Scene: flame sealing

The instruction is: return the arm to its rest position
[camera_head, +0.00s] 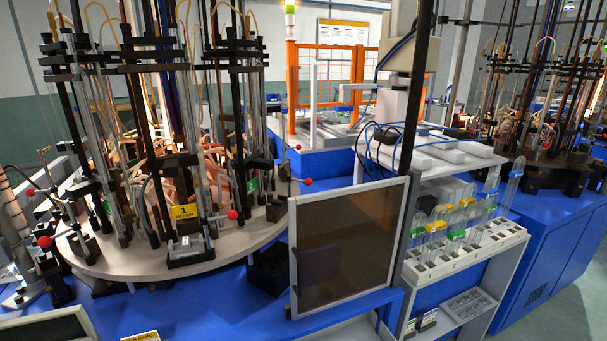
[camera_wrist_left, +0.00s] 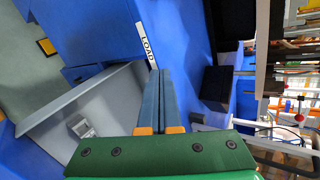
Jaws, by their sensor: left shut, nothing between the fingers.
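My left gripper (camera_wrist_left: 161,75) shows in the left wrist view, with its two blue-grey fingers side by side and touching. It is shut and nothing is between the fingers. Neither of my arms shows in the head view. My right gripper is in neither view.
The head view shows a round table (camera_head: 110,262) crowded with glass tubes and black stands. A dark framed panel (camera_head: 345,245) stands in front. A white tube rack (camera_head: 440,262) is at right. A grey tray-like surface (camera_wrist_left: 100,105) lies left of my fingers.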

